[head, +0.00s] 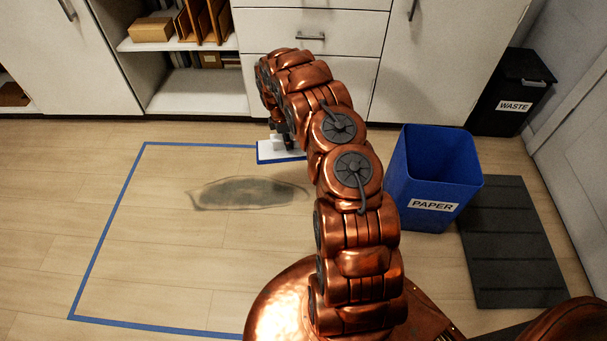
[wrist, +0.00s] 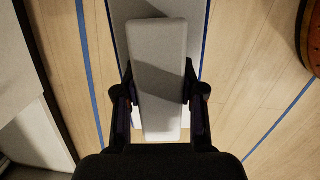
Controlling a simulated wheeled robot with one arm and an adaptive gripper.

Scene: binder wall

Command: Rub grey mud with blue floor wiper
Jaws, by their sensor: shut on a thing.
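The grey mud (head: 245,194) is a dark, flat smear on the wood floor, inside a blue tape outline. The blue floor wiper (head: 266,154) is a flat white plate with a blue edge, lying at or just above the floor behind the mud's right part, apart from it. My arm hides its right end. In the wrist view the wiper's plate (wrist: 121,12) runs under a pale block-shaped grip. My gripper (wrist: 159,88) is shut on this grip, one finger on each side. In the head view the gripper is small and mostly hidden by my arm.
White cabinets (head: 310,62) and an open shelf (head: 198,92) stand close behind the wiper. A blue paper bin (head: 432,175), a dark mat (head: 511,242) and a black waste bin (head: 512,92) are at right. Floor left of the mud is clear.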

